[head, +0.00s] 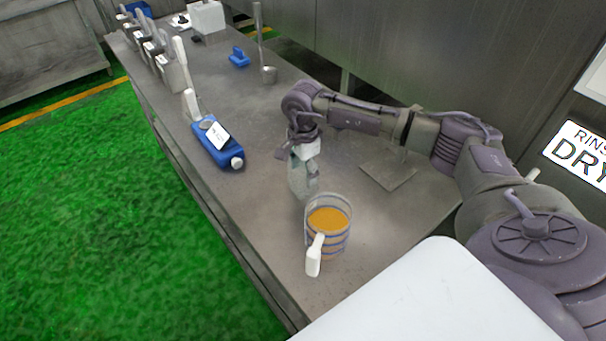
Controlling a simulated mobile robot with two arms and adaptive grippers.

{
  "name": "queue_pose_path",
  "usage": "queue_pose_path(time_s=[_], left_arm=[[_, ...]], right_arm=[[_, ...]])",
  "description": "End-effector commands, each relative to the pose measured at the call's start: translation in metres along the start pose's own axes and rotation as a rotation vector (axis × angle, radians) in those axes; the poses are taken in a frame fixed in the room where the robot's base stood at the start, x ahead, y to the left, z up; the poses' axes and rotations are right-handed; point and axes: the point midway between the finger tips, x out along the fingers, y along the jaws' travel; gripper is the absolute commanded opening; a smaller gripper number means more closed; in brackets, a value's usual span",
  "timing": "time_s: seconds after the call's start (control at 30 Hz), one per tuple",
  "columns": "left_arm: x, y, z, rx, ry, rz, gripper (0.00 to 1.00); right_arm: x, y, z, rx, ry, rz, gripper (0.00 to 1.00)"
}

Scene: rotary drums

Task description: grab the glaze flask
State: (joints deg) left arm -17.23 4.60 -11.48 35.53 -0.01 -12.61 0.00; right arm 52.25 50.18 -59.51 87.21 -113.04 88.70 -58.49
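A blue flask-like container (211,147) with a white label and a white cap lies on the steel bench, near its left edge. No readable name marks it as the glaze flask. A clear ringed jug (342,238) with orange contents and a white handle stands nearer to me. My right gripper (308,194) points down over the bench, just behind the jug and to the right of the blue container, apart from that container. Its grey-green fingers blend together, so I cannot tell whether they are open or shut. My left gripper is not in view.
Several grey containers (172,72) line the left edge. A flat grey plate (388,176) lies right of my gripper. The bench middle is clear.

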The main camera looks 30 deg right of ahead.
Motion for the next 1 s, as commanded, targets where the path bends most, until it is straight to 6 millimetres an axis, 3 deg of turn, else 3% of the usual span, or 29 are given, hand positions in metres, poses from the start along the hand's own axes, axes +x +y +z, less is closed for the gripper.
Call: queue_pose_path(time_s=[0.03,0.1,0.13,0.47,0.73,1.0], left_arm=[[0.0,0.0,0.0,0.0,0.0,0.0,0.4],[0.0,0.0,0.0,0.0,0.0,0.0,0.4],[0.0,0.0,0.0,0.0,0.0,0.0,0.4],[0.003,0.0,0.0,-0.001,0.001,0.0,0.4],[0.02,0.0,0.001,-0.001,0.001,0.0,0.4],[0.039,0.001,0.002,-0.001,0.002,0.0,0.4]], right_arm=[[0.0,0.0,0.0,0.0,0.0,0.0,0.41],[0.0,0.0,0.0,0.0,0.0,0.0,0.29],[-0.001,0.0,0.0,0.0,0.0,-0.001,0.28],[-0.005,-0.001,0.0,0.0,-0.001,-0.003,0.28],[-0.042,-0.002,-0.001,0.0,0.0,-0.008,0.28],[-0.076,0.042,-0.051,0.004,0.003,-0.004,0.28]])
